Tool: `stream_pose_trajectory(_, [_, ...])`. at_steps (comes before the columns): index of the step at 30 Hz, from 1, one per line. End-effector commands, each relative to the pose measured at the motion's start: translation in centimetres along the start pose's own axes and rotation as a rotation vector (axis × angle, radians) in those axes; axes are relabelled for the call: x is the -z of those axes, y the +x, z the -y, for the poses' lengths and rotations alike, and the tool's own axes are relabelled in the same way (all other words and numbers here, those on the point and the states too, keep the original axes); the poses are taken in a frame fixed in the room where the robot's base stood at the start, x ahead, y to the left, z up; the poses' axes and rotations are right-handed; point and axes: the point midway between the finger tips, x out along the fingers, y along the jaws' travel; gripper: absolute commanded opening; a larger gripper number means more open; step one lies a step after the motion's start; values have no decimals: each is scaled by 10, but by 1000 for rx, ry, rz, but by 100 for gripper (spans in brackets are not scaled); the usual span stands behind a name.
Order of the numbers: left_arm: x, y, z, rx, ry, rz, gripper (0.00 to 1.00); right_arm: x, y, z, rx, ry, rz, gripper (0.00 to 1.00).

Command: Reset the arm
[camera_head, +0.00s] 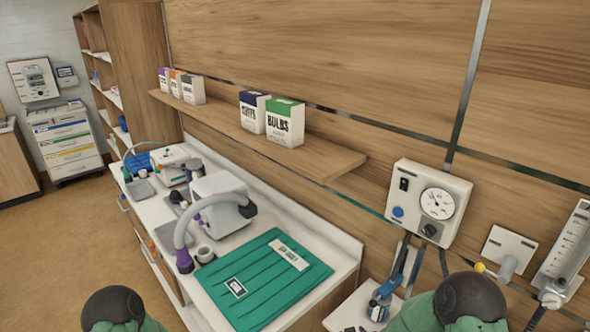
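Two rounded parts of my arms, green with dark caps, show at the bottom edge of the head view, one at lower left and one at lower right. No fingers show on either, so both my left and right grippers are out of view. Whether they hold anything cannot be seen.
A white counter (312,226) along the wood wall holds a green folded pad (262,279) and grey-white devices (220,207). A wall shelf (318,161) above bears several boxes. A gauge panel (428,205) hangs at right. A drawer cart (68,142) stands far left; the floor (70,235) is clear.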

Motion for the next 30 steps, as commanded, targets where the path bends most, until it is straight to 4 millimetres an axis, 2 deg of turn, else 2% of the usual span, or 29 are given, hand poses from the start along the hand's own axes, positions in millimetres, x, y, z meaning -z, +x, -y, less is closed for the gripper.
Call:
stream_pose_trajectory(1, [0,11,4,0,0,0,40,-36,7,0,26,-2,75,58])
stream_pose_trajectory(4, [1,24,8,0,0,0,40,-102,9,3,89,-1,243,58])
stream_pose_trajectory(9, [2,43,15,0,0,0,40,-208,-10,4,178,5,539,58])
stream_pose_trajectory(12, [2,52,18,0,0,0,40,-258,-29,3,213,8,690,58])
stream_pose_trajectory(15, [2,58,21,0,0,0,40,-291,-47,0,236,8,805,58])
stream_pose_trajectory(18, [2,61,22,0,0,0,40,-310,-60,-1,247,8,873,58])
stream_pose_trajectory(21, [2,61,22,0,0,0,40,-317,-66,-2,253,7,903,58])
stream_pose_trajectory(30, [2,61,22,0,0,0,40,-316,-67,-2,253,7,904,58])
